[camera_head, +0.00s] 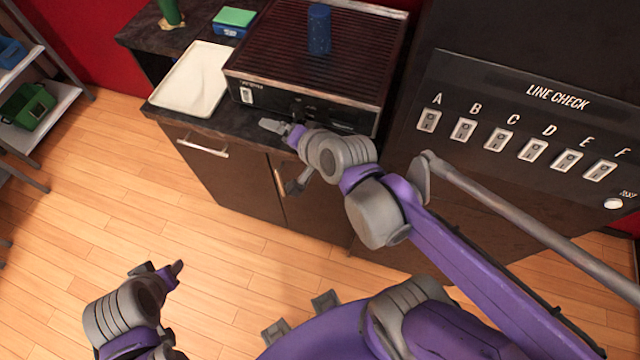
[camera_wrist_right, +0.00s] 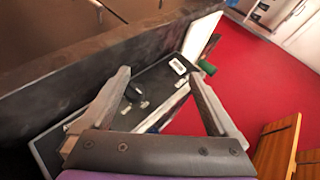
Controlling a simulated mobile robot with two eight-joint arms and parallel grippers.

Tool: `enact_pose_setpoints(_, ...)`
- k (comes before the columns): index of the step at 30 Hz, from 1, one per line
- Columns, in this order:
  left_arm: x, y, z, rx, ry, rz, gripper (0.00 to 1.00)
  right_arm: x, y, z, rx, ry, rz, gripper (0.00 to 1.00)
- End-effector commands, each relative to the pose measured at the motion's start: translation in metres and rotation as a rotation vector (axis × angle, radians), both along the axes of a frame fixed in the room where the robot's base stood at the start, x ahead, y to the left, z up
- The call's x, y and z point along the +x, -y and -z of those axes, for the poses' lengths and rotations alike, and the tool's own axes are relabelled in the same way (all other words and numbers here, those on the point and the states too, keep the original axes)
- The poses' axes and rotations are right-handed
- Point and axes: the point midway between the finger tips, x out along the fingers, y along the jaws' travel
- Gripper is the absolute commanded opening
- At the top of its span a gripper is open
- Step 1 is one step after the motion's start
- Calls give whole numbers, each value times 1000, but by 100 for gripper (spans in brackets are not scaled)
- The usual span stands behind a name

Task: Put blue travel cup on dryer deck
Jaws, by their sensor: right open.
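The blue travel cup (camera_head: 319,32) stands upright on the ribbed dark top of the dryer deck (camera_head: 290,62), towards its back. My right gripper (camera_head: 273,150) is open and empty in front of the dryer's front face, below and apart from the cup. In the right wrist view, the open fingers (camera_wrist_right: 158,73) frame the dryer's front panel (camera_wrist_right: 150,85), with its switch and knob; the cup does not show there. My left gripper (camera_head: 172,270) is low at the left, over the floor and away from the cup; its opening cannot be made out.
A white tray (camera_head: 192,80) lies left of the dryer on the dark counter (camera_head: 205,124). Behind it are a blue-and-green box (camera_head: 233,20) and a green object (camera_head: 170,12). A LINE CHECK switch panel (camera_head: 530,125) stands at the right. A shelf with bins (camera_head: 28,104) is at the far left.

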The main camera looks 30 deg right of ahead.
Motion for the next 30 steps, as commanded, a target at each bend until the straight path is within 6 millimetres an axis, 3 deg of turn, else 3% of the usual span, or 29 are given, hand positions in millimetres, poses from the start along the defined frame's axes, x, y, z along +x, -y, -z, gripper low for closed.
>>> enact_pose_setpoints(1, 0, 0, 0, 0, 0, 0, 50, -25, -3, 16, -167, -63, -131, 94)
enact_pose_setpoints(3, 0, 0, 0, 0, 0, 0, 50, -55, -1, 36, -383, -150, -312, 94)
enact_pose_setpoints(6, 0, 0, 0, 0, 0, 0, 50, -90, 7, 56, -603, -247, -516, 94)
enact_pose_setpoints(9, 0, 0, 0, 0, 0, 0, 50, -110, 15, 65, -727, -308, -640, 94)
enact_pose_setpoints(13, 0, 0, 0, 0, 0, 0, 50, -119, 19, 69, -782, -338, -699, 94)
enact_pose_setpoints(30, 0, 0, 0, 0, 0, 0, 50, -119, 19, 69, -780, -334, -697, 94)
